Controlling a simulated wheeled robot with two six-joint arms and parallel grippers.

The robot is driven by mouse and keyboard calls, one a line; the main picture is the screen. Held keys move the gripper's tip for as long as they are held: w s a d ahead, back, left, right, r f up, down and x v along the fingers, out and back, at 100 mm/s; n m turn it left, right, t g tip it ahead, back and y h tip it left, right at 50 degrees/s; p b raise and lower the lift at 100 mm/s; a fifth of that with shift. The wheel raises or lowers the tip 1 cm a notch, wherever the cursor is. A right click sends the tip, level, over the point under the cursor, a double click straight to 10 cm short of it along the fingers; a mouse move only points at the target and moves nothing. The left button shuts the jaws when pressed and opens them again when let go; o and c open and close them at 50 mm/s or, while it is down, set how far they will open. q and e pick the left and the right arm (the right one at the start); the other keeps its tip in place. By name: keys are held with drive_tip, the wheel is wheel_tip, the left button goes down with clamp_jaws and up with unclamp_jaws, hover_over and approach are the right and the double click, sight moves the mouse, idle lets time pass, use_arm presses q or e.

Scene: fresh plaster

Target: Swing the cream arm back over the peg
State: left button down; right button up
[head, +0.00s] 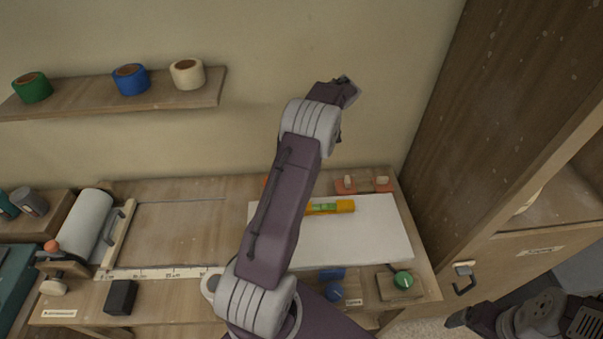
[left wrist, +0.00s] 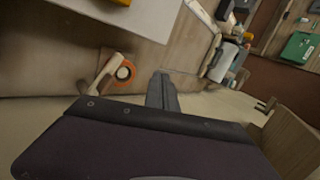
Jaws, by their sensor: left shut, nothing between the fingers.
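In the left wrist view a cream arm (left wrist: 108,72) lies beside or over a round orange part (left wrist: 124,72) at the bench's back edge. In the head view my left arm covers most of that spot, leaving a sliver of orange (head: 265,182). I cannot make out the peg for certain. My left gripper (head: 347,92) is raised high in front of the wall, beyond the bench; its shut, empty fingers show in the left wrist view (left wrist: 162,92), apart from the cream arm. My right gripper (head: 462,318) is low at the right; its fingers are unclear.
A yellow level (head: 335,206) lies on a white sheet (head: 370,240). A shelf (head: 160,98) with tape rolls is at upper left. A tall brown cabinet (head: 480,110) bounds the right.

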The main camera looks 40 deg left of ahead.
use_arm(q)
drive_tip(key=w+d+f+m+t+y+b, duration=0.1)
drive_tip(key=w+d+f+m+y+b, duration=0.15)
drive_tip(key=w+d, duration=0.35)
drive_tip(key=w+d+f+m+t+y+b, duration=0.15)
drive_tip(key=w+d+m+y, duration=0.25)
drive_tip(key=d, duration=0.4)
drive_tip(key=r+p+x, duration=0.1)
drive_tip(key=p+x, duration=0.3)
drive_tip(key=x, duration=1)
drive_tip(key=shift+s+a, duration=0.2)
drive_tip(key=shift+a, duration=0.5)
use_arm(e)
drive_tip(key=shift+w+d+f, duration=0.15)
drive_tip(key=shift+f, duration=0.7)
use_arm(q)
drive_tip(key=shift+m+t, duration=0.35)
use_arm(e)
drive_tip(key=shift+f, duration=0.2)
